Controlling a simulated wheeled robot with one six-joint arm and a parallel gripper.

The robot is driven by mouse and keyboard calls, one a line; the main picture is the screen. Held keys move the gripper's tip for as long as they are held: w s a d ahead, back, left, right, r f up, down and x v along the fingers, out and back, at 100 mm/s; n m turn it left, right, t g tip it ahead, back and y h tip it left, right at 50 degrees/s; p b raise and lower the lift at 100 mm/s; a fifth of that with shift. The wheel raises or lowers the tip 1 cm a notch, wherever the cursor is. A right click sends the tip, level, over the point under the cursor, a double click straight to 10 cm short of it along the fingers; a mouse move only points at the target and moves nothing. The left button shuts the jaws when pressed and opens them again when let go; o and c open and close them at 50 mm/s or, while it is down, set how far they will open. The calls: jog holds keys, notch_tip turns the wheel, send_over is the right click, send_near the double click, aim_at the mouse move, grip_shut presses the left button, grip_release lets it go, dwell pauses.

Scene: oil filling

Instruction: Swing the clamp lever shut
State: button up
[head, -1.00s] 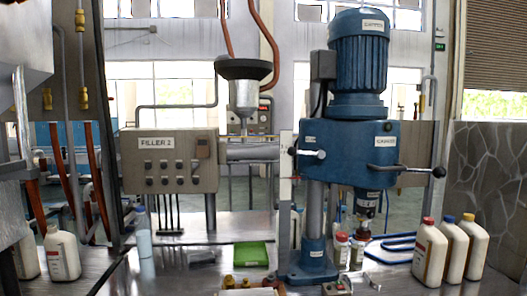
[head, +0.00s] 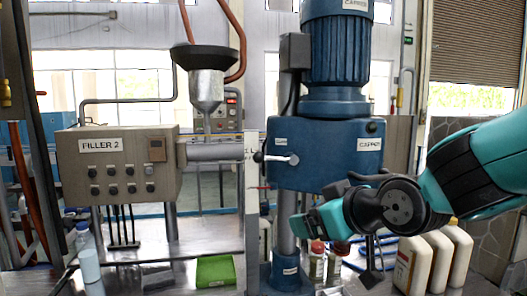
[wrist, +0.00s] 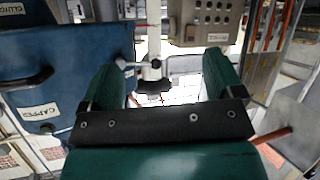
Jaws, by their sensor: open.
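The blue capper (head: 325,145) stands on the bench. A short lever (head: 277,158) with a silver hub and a dark knob sticks out leftward from its head, nearly level. I take this for the clamp lever but cannot be sure. A similar lever (wrist: 140,64) shows beyond my fingers in the wrist view. My gripper (head: 318,220) is in front of the capper, below and right of the lever, and apart from it. In the wrist view my gripper (wrist: 163,78) has its two green fingers spread with nothing between them. My arm hides the capper's lower right side.
The Filler 2 box (head: 118,165) and its funnel (head: 192,57) stand left. White bottles (head: 440,262) stand right, beneath my arm. A green box (head: 215,270), a light-blue bottle (head: 88,262) and small jars (head: 317,262) are on the bench.

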aim_at(264, 156)
jog(key=w+a+r+n+t+y, duration=0.2)
jog(key=w+a+r+t, duration=0.25)
jog(key=w+r, duration=0.25)
jog(key=shift+t, duration=0.35)
jog(key=p+x, duration=0.2)
jog(key=x, duration=0.3)
jog(key=p+x, duration=0.3)
jog(key=x, duration=0.3)
jog(key=d+f+p+x, duration=0.1)
jog(key=p+x, duration=0.2)
jog(key=x, duration=0.2)
jog(key=shift+w, duration=0.6)
